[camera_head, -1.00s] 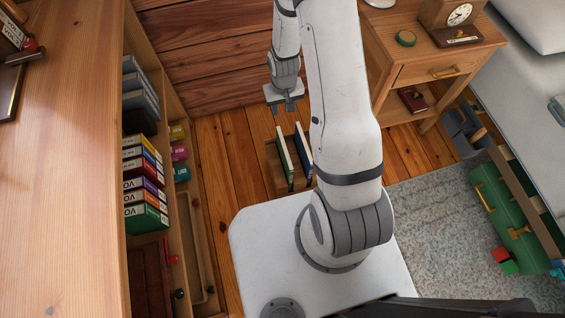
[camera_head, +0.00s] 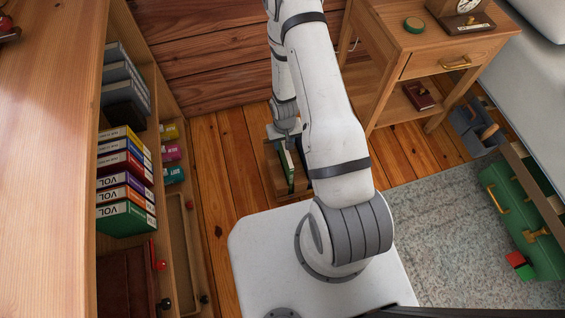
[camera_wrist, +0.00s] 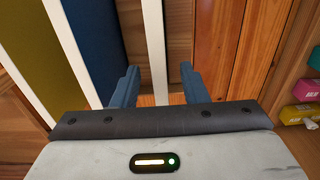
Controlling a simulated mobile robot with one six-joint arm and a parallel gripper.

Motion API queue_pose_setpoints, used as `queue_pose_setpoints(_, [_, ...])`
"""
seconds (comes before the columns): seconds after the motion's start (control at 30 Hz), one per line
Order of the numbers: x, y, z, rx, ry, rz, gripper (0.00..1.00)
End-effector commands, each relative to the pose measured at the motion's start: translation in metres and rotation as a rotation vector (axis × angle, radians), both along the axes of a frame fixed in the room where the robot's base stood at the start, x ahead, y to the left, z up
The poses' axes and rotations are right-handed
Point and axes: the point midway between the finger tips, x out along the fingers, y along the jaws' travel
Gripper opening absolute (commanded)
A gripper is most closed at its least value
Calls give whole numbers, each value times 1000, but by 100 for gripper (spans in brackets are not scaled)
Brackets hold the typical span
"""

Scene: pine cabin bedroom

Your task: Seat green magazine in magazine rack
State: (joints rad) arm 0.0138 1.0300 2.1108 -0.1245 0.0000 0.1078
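The wooden magazine rack (camera_head: 276,183) stands on the floor beyond my base. The green magazine (camera_head: 286,170) stands upright in it, partly hidden by my gripper (camera_head: 284,138) and arm. In the wrist view, my gripper (camera_wrist: 160,88) is open, with its fingers on either side of a thin white edge (camera_wrist: 153,40). That edge appears to be the green magazine's; its green cover does not show there. Gaps show between the edge and both fingers. A blue magazine (camera_wrist: 95,40) and an olive one (camera_wrist: 28,50) stand beside it.
A shelf unit with several volumes (camera_head: 125,180) stands at the left. A wooden nightstand (camera_head: 430,65) is at the right, near a grey rug (camera_head: 430,220) and a green toolbox-like case (camera_head: 525,225). Bare plank floor lies left of the rack.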

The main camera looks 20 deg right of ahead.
Motion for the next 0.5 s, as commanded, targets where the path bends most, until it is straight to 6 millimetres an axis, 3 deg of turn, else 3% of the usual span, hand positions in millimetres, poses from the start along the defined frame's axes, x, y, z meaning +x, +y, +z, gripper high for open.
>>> queue_pose_setpoints(0.03, [0, 0, -11, 0, 1, 0, 40])
queue_pose_setpoints(0.3, [-1, -1, -42, 0, 1, -2, 40])
queue_pose_setpoints(0.5, [-1, -1, -43, 0, 0, -2, 40])
